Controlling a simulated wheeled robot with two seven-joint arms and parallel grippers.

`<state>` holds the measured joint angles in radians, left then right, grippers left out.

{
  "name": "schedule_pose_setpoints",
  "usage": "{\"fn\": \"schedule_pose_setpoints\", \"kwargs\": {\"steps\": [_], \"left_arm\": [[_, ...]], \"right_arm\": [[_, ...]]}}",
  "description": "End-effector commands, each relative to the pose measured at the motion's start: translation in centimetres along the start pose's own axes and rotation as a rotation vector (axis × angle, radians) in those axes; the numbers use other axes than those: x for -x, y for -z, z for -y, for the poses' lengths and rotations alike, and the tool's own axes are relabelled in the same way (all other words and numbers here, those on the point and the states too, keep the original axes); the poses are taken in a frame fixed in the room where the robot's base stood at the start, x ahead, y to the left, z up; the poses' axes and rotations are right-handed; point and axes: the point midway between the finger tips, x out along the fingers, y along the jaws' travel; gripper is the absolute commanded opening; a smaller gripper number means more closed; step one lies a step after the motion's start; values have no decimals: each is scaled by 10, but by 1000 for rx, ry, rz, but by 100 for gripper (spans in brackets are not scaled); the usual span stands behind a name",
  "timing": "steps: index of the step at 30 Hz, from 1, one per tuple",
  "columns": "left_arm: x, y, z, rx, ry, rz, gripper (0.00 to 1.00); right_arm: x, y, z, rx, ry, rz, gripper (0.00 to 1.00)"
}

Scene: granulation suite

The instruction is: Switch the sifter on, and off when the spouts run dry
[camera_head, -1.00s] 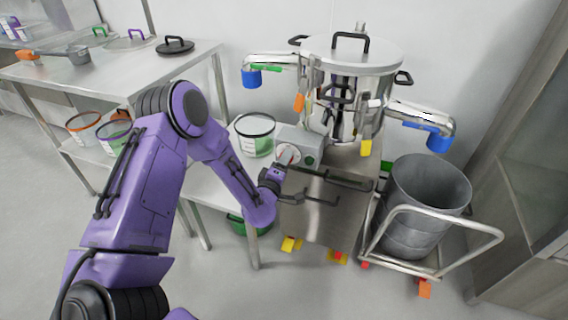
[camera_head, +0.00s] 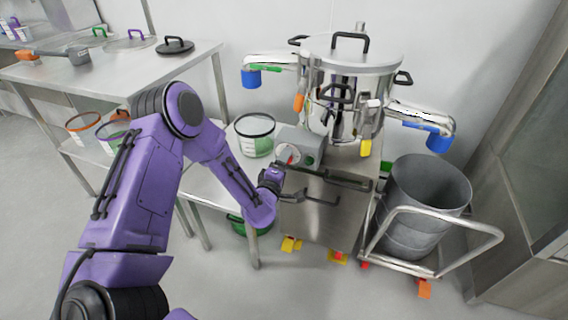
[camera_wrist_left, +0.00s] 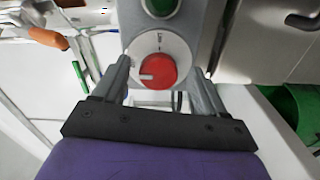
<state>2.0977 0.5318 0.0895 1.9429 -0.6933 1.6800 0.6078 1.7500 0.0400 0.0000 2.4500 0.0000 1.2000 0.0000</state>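The sifter (camera_head: 352,62) is a round steel drum with a black-handled lid on a steel cart. Its left spout (camera_head: 275,60) and right spout (camera_head: 415,114) have blue ends. I see no material falling from either. A grey control box (camera_head: 308,142) carries a red rotary knob (camera_head: 288,154) on a white dial and a green round part (camera_wrist_left: 160,5). In the left wrist view the knob (camera_wrist_left: 158,70) has its white mark to the left. My left gripper (camera_wrist_left: 160,72) is open, fingers either side of the dial, apart from the knob. My right gripper is not in view.
A grey bin (camera_head: 425,195) stands on a wheeled frame below the right spout. A clear tub with green contents (camera_head: 255,135) stands on a low table under the left spout. Black cart handles (camera_head: 322,200) lie close right of my left gripper.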

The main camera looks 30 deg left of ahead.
Motion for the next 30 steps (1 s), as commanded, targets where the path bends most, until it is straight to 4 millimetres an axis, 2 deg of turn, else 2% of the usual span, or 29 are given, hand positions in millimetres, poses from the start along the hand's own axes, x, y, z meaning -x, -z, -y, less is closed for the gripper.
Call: {"fn": "schedule_pose_setpoints", "kwargs": {"steps": [5,8,16,21,30], "left_arm": [[0,0,0,-1,-1,-1,72],[8,0,0,-2,0,0,72],[71,-1,1,-1,2,3,72],[98,-1,1,-2,1,2,72],[106,0,0,0,-1,-1,72]], "right_arm": [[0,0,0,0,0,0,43],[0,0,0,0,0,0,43],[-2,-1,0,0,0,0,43],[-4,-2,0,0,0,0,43],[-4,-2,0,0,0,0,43]]}}
